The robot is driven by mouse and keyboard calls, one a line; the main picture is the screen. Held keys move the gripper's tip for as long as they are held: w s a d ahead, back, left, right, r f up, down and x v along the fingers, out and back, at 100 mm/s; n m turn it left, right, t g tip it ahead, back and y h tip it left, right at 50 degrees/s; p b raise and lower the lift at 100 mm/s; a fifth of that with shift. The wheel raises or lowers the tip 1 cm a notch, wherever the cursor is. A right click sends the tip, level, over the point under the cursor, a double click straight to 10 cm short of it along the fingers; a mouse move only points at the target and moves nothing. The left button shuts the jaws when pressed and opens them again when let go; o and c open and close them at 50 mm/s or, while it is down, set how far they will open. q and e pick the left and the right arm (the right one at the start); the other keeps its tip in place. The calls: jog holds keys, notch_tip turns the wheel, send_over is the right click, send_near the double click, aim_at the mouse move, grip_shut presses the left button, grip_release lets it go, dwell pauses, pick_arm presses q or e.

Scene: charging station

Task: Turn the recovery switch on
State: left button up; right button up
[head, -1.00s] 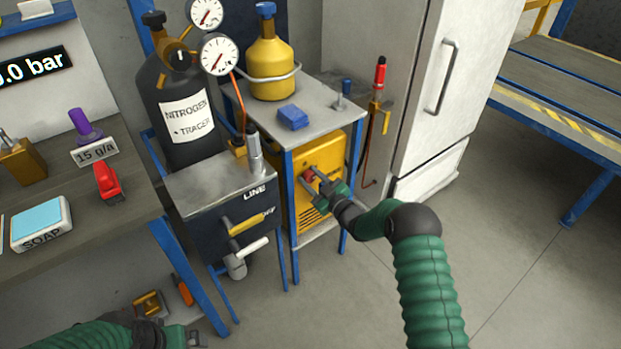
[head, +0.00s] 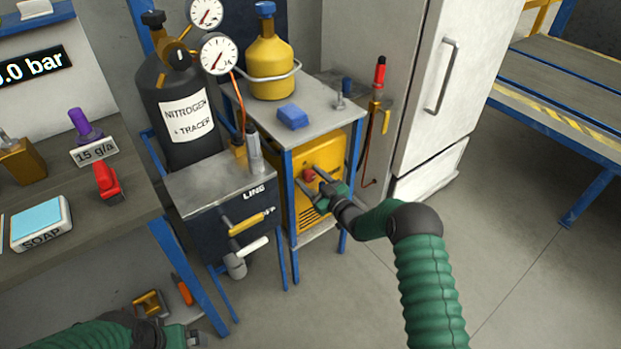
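The recovery machine (head: 330,157) is a yellow box on a blue-legged stand, under a grey top shelf. A small red switch (head: 309,174) sits on its front face. My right gripper (head: 309,181) is at that face, its two fingers spread apart with the red switch showing between their tips. I cannot tell whether a finger touches the switch. Part of the yellow front is hidden behind the gripper. My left gripper (head: 190,338) is low at the bottom left, far from the machine, and its fingers are only partly in view.
A dark unit with yellow and white handles (head: 247,225) stands just left of the machine. A nitrogen cylinder (head: 185,110) and a yellow bottle (head: 270,65) are behind. A white fridge (head: 440,80) stands to the right. The floor (head: 520,270) at right is clear.

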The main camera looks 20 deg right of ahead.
jog(key=shift+s+d+r, duration=0.1)
jog(key=shift+r, duration=0.05)
jog(key=p+v, duration=0.4)
jog(key=v, duration=1.2)
jog(key=shift+s, duration=0.3)
